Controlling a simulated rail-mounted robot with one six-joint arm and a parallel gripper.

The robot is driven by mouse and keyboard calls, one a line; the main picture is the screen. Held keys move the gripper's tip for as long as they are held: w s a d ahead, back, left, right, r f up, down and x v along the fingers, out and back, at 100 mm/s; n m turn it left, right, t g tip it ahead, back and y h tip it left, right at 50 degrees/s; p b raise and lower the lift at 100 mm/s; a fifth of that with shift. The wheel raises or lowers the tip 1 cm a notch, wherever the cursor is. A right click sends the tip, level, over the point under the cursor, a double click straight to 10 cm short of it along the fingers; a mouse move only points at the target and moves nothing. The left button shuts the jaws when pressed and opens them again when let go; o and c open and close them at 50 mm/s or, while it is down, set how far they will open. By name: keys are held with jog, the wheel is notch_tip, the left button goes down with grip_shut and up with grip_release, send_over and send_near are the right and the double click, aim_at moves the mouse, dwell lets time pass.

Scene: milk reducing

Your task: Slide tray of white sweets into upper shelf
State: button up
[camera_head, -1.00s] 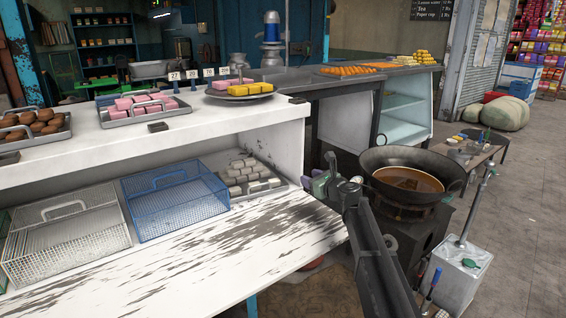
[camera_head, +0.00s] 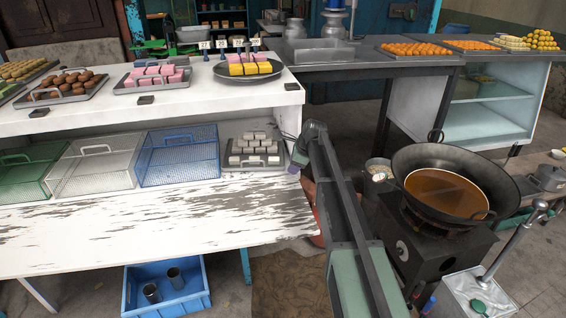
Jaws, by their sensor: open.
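The tray of white sweets (camera_head: 262,168) is a grey metal tray with several white blocks. It rests on the lower shelf (camera_head: 130,215), at the right end of the row. The upper shelf (camera_head: 215,101) is a white board above it, its top bearing other sweets. My gripper (camera_head: 303,148) is just right of the tray, by the right end of the shelf. It is open; its fingers are small and partly hidden by my arm. I cannot tell whether it touches the tray.
A blue wire basket (camera_head: 180,163), a white one (camera_head: 95,172) and a green one (camera_head: 25,175) stand left of the tray. A plate of pink and yellow sweets (camera_head: 275,68) sits above. A pan of oil (camera_head: 455,212) stands on a stove right of my arm.

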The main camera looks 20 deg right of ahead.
aim_at(262, 161)
jog(key=shift+a, duration=0.25)
jog(key=w+a, duration=0.2)
jog(key=w, duration=0.1)
jog(key=w+a, duration=0.6)
jog(key=shift+w, duration=0.35)
jog(key=b+x, duration=0.4)
jog(key=shift+s+f+b, duration=0.15)
jog(key=shift+f+b, duration=0.2)
jog(key=shift+f, duration=0.15)
jog(key=shift+r, duration=0.1)
grip_shut()
dwell(0.4)
